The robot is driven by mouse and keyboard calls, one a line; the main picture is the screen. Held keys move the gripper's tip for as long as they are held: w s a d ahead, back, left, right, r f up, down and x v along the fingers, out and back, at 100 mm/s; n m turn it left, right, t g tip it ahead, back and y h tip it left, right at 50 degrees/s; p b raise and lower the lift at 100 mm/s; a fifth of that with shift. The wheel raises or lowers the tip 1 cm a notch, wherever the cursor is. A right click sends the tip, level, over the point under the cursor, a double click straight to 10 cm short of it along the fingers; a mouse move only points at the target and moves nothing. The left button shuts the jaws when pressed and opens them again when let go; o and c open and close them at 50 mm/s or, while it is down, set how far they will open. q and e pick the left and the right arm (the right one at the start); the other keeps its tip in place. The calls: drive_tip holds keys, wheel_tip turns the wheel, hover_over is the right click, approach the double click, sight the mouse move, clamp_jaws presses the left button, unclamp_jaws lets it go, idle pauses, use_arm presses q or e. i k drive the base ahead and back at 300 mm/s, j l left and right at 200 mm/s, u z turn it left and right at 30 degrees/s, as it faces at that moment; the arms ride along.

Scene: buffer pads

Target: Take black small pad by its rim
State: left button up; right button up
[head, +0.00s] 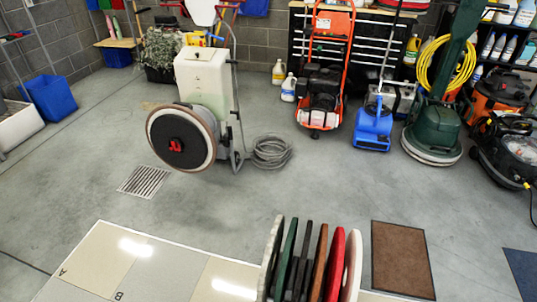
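A row of round pads stands on edge at the bottom centre of the head view, cut off by the lower edge. From left to right they are a pale pad (269,262), a dark green pad (285,258), dark or black pads (303,260) close together, a brown pad (319,262), a red pad (335,264) and a white pad (352,265). The black ones sit between the green and brown pads; which of them is small is hard to tell. Neither of my grippers is in view.
A pale lettered board (115,262) lies left of the pads and a brown mat (402,260) right of them. A floor machine (203,80), tipped back with its pad facing out, stands behind, beside a coiled hose (271,152). More machines line the back wall. The middle floor is clear.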

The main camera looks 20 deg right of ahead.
sight(296, 295)
drive_tip(key=k+l, duration=0.15)
drive_tip(key=l, duration=0.25)
drive_tip(key=k+l, duration=0.1)
drive_tip(key=l, duration=0.3)
drive_tip(key=k+l, duration=0.15)
drive_tip(key=l, duration=0.2)
drive_tip(key=k+l, duration=0.15)
drive_tip(key=l, duration=0.25)
drive_tip(key=i+l, duration=0.1)
drive_tip(key=l, duration=0.25)
drive_tip(key=i+l, duration=0.15)
drive_tip(key=l, duration=0.25)
drive_tip(key=i+l, duration=0.1)
drive_tip(key=l, duration=0.25)
drive_tip(key=i+l+u, duration=0.1)
drive_tip(key=l, duration=0.25)
drive_tip(key=i+l, duration=0.1)
drive_tip(key=l, duration=0.3)
drive_tip(key=l+u, duration=0.1)
drive_tip(key=u, duration=1.5)
